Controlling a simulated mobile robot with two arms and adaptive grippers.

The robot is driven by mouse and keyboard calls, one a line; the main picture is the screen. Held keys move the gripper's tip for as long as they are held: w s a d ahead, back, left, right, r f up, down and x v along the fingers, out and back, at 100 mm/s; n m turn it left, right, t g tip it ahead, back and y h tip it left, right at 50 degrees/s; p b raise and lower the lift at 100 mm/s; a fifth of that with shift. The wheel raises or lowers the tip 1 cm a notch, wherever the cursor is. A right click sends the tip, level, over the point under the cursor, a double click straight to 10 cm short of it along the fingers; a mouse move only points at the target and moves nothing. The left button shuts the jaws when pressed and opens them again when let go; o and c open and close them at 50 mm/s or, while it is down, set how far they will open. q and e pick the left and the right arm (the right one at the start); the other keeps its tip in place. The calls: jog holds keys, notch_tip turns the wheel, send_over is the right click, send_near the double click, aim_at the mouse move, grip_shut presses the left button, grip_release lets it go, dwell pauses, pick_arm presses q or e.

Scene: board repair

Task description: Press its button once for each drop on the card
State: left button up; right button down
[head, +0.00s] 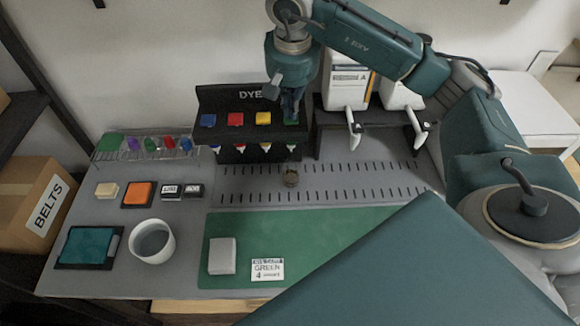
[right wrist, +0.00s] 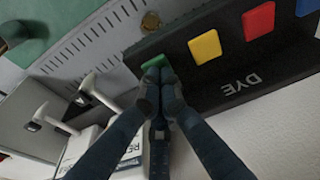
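The black DYE dispenser (head: 222,103) stands at the back with blue (head: 208,120), red (head: 235,118), yellow (head: 263,117) and green (head: 291,122) buttons. The card (head: 267,269) on the green mat reads GREEN, with a 4 and small blurred print below. My right gripper (head: 291,116) points down at the green button. In the right wrist view its closed fingertips (right wrist: 156,74) overlap the edge of the green button (right wrist: 157,61). I cannot tell whether they touch or press it. A small round brownish container (head: 291,179) stands in front of the green nozzle. My left gripper is out of view.
On the green mat (head: 330,230) lies a light grey block (head: 222,256). A white bowl (head: 152,241), a teal pad (head: 86,247) and an orange pad (head: 138,194) are at left. White levered dispensers (head: 347,90) stand close right of my gripper.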

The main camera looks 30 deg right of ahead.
jog(key=shift+f+b, duration=0.3)
jog(key=shift+f, duration=0.25)
jog(key=shift+r, duration=0.2)
jog(key=shift+r+p, duration=1.1)
jog(key=shift+r, duration=0.25)
jog(key=shift+f, duration=0.2)
